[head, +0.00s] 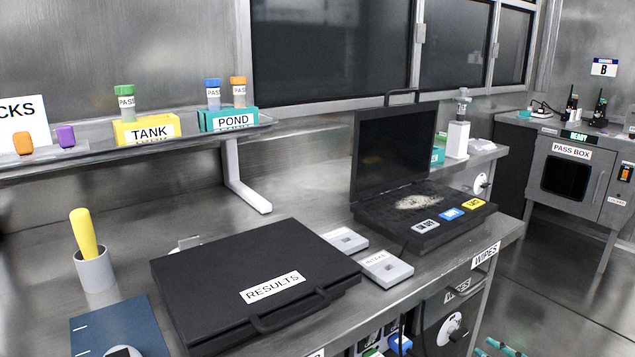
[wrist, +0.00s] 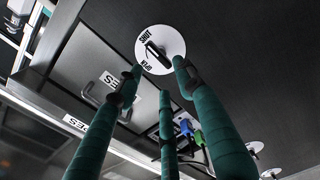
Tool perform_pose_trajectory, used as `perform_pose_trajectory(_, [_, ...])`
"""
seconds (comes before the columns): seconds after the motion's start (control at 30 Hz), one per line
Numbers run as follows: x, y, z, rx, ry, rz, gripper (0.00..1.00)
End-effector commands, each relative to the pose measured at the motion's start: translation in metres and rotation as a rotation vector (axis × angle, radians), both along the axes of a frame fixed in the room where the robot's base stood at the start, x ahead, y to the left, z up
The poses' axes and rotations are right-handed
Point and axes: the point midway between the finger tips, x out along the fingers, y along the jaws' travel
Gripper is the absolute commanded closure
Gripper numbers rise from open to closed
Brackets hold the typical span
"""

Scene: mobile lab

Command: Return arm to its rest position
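The fingers are spread apart and hold nothing that I can see. Beyond the tips is a white round dial (wrist: 160,50) with a black handle and the words SHUT and OPEN. In the head view the dial (head: 452,328) is on the dark panel under the bench. Teal fingertips of my gripper (head: 498,347) show at the bottom edge, right of the dial and apart from it. The rest of my arm is out of the head view.
The bench carries a closed black RESULTS case (head: 225,260), an open black case (head: 410,222) and a grey cup (head: 95,270) with a yellow-handled tool. Cables and plugs (head: 395,340) sit below the bench edge. Floor (head: 545,290) is clear between bench and PASS BOX (head: 572,172).

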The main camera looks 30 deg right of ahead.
Motion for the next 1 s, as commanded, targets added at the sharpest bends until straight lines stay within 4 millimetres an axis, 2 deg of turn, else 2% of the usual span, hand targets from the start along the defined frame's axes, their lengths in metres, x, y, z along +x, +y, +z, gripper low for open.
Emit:
perform_pose_trajectory(0.37, [0.080, 0.012, 0.000, -0.002, 0.000, -0.005, 0.62])
perform_pose_trajectory(1.0, [0.077, 0.014, -0.004, -0.806, -0.135, -0.007, 0.62])
